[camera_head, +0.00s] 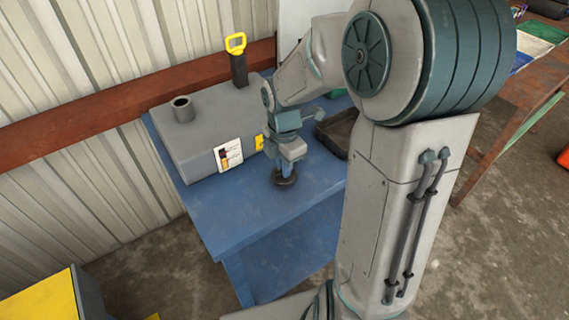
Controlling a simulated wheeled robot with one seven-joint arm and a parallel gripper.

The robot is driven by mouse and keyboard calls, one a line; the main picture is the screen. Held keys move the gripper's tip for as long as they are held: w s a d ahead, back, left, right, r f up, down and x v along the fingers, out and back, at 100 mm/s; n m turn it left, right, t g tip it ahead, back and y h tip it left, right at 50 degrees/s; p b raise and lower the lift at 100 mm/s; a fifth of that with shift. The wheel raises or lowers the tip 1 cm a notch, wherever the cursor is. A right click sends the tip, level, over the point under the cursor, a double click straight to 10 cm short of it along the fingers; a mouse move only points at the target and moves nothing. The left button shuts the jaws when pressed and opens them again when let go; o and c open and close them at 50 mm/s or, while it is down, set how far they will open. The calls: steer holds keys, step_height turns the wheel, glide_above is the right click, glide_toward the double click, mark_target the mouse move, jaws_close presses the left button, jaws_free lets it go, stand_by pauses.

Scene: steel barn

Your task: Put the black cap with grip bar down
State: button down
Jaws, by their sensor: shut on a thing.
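The black cap with grip bar (286,181) is a small dark round piece in the head view, low over the blue table (230,213). My gripper (285,170) points down and is shut on the cap from above. The grip bar is mostly hidden between the fingers. I cannot tell whether the cap's underside touches the table top or is slightly above it.
A grey box (205,130) with an open pipe neck (183,108) and a label stands behind on the table. A dark tray (338,134) lies right. The table's front left is clear.

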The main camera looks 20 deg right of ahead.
steer(key=shift+f, duration=0.15)
steer(key=c, duration=1.5)
jaws_free()
step_height(320, 180, up, 11)
steer(key=shift+s+d+f+m+t, duration=0.15)
steer(key=shift+s+m+t, duration=0.35)
steer(key=shift+s+m, duration=2.5)
steer(key=shift+s+a+f+m+t, duration=0.1)
steer(key=shift+s+m+t, duration=0.4)
steer(key=shift+s+m, duration=2.5)
steer(key=shift+s+d+f+m+t, duration=0.15)
steer(key=shift+s+m+t, duration=0.65)
steer(key=shift+m, duration=4)
steer(key=shift+s+a+g, duration=0.15)
steer(key=shift+s+g, duration=0.15)
